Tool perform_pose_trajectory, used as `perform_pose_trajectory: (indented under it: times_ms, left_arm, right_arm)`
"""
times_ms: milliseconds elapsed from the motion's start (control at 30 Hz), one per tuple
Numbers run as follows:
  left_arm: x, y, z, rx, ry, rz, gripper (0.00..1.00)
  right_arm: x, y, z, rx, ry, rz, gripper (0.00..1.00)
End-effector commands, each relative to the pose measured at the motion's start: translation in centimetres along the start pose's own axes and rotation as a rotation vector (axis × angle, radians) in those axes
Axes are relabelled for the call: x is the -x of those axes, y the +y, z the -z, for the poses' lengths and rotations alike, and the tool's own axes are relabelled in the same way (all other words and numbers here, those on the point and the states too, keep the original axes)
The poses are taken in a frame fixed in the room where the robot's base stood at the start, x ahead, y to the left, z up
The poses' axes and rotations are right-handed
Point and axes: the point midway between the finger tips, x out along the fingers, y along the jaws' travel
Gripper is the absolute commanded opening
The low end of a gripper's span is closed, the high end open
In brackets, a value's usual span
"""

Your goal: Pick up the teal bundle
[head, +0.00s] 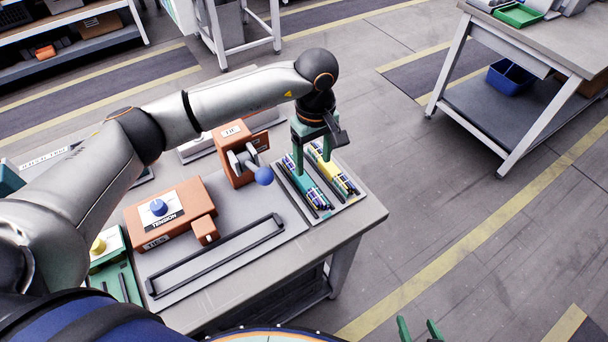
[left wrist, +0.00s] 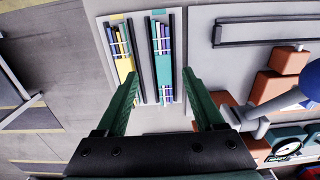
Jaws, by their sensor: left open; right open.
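My left gripper (head: 312,168) is open and points down over the bundles. In the left wrist view the teal bundle lies between the lines of its fingers (left wrist: 160,75). My right gripper (head: 420,330) is open and empty at the bottom edge.
A long black-framed slot (head: 216,256) lies in front. Floor is clear right of the table.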

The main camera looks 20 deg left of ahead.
Motion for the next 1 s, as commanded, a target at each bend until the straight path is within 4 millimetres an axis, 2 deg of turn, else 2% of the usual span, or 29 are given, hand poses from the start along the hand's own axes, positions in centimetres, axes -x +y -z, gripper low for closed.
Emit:
perform_pose_trajectory:
  times_ms: [133, 367, 700, 1000]
  left_arm:
    - [-2.6, -0.1, -0.1, 0.001, -0.002, 0.003, 0.70]
    - [-4.5, -0.1, -0.1, 0.001, -0.001, 0.000, 0.70]
    - [-8.9, -0.5, -0.1, 0.001, -0.002, 0.000, 0.70]
    - [-9.4, -0.5, 0.0, 0.001, 0.001, -0.001, 0.69]
  right_arm:
    - [0.4, -0.1, 0.2, -0.001, -0.003, 0.000, 0.71]
    - [0.5, -0.1, 0.6, 0.000, -0.001, 0.000, 0.71]
    - [1.2, -0.1, 1.6, 0.000, 0.003, 0.000, 0.71]
    - [1.2, -0.1, 1.6, 0.000, 0.004, 0.000, 0.71]
